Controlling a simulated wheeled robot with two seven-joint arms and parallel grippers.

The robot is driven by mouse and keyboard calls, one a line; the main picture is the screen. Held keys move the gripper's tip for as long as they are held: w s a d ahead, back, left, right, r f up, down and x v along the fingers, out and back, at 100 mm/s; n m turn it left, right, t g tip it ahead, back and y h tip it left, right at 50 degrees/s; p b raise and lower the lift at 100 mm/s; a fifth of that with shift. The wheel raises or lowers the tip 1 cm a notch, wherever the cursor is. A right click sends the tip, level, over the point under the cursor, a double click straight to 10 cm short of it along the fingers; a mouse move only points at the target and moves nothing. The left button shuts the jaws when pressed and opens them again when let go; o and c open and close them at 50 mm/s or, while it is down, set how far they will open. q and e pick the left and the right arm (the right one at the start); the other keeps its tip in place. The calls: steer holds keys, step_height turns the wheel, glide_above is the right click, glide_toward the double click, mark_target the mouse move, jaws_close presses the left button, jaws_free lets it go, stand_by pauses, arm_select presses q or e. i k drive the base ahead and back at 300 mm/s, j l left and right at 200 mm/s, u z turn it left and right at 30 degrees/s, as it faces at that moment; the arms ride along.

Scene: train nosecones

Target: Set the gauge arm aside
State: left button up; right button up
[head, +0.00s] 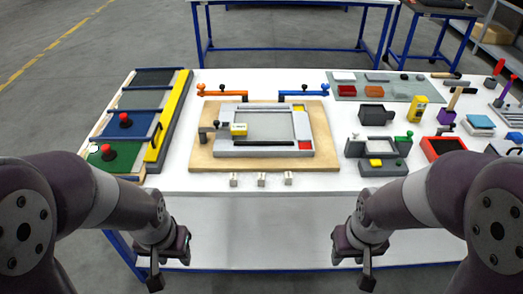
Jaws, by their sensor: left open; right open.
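A wooden board (203,157) lies on the white table with a light grey frame fixture (305,128) on it. An orange arm (223,93) and a blue arm (303,93) lie along the board's back edge. I cannot tell for sure which of these is the gauge arm. My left gripper (167,266) and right gripper (354,266) are open and empty in front of the table's front edge, apart from everything.
A panel rack with a yellow bar (168,118) and red knobs stands at the left. Three small white blocks (261,180) sit at the front edge. A grey fixture (377,145), a yellow holder (418,107) and a red tray (441,147) crowd the right. Bare white table shows beside the board.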

mark_target(236, 129)
steer(key=i, duration=1.05)
steer(key=u, duration=0.05)
